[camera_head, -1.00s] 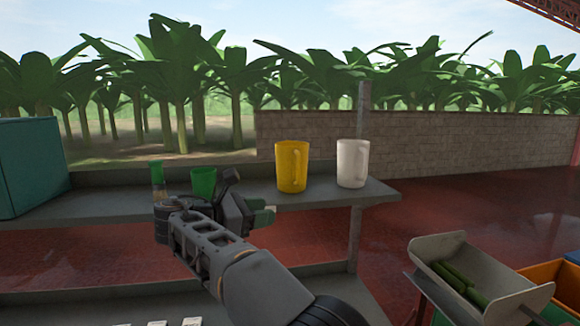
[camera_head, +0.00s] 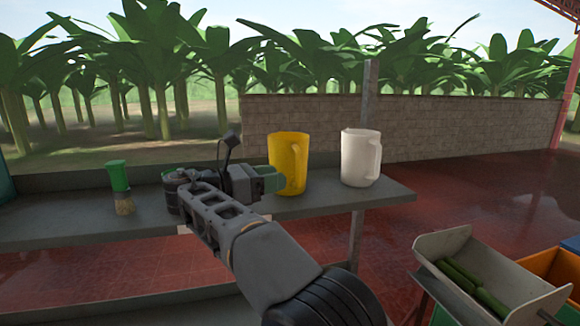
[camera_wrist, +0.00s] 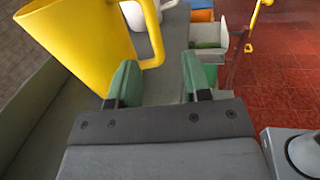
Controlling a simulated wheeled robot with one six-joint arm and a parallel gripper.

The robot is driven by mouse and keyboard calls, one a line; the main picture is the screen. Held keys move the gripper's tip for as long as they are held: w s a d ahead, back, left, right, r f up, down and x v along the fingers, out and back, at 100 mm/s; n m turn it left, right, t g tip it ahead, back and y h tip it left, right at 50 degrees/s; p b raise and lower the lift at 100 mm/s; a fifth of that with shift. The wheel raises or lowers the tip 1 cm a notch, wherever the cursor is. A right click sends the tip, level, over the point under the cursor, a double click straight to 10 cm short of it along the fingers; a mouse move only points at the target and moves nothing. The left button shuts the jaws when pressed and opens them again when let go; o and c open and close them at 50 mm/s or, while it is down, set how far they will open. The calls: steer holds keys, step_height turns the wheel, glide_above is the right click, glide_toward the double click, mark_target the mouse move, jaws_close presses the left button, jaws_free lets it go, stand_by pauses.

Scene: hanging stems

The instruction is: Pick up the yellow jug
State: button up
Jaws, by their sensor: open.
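The yellow jug (camera_head: 292,165) stands upright on the grey shelf, left of a white jug. In the wrist view the yellow jug (camera_wrist: 75,35) fills the upper left, tilted in the picture, its handle (camera_wrist: 155,40) pointing right. My gripper (camera_head: 268,181) is beside the jug's lower left in the head view and overlaps its edge. In the wrist view my gripper (camera_wrist: 161,82) is open, its green fingertips apart with nothing held between them. The handle's lower part lies just beyond the gap between the fingertips. I cannot tell whether they touch the jug.
The white jug (camera_head: 359,158) stands close on the right. A green-handled brush (camera_head: 120,185) stands to the left on the shelf (camera_head: 60,225). A metal post (camera_head: 369,95) rises behind the jugs. A tilted tray (camera_head: 455,247) with green stems is lower right.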

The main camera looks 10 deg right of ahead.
mark_target(297, 174)
steer(key=d, duration=0.3)
steer(key=shift+w+d, duration=0.15)
steer(key=shift+w, duration=0.25)
steer(key=shift+w+d+r+p, duration=0.1)
steer(key=shift+w+d+p, duration=0.05)
steer(key=shift+d+p, duration=0.35)
steer(key=shift+w+d+p, duration=0.15)
steer(key=shift+w+d, duration=0.05)
steer(key=shift+d, duration=0.5)
steer(key=shift+w+d+p, duration=0.2)
steer(key=shift+d, duration=0.55)
steer(key=shift+w+d+p, duration=0.15)
steer(key=shift+w+d, duration=0.05)
steer(key=shift+d, duration=0.5)
jaws_close()
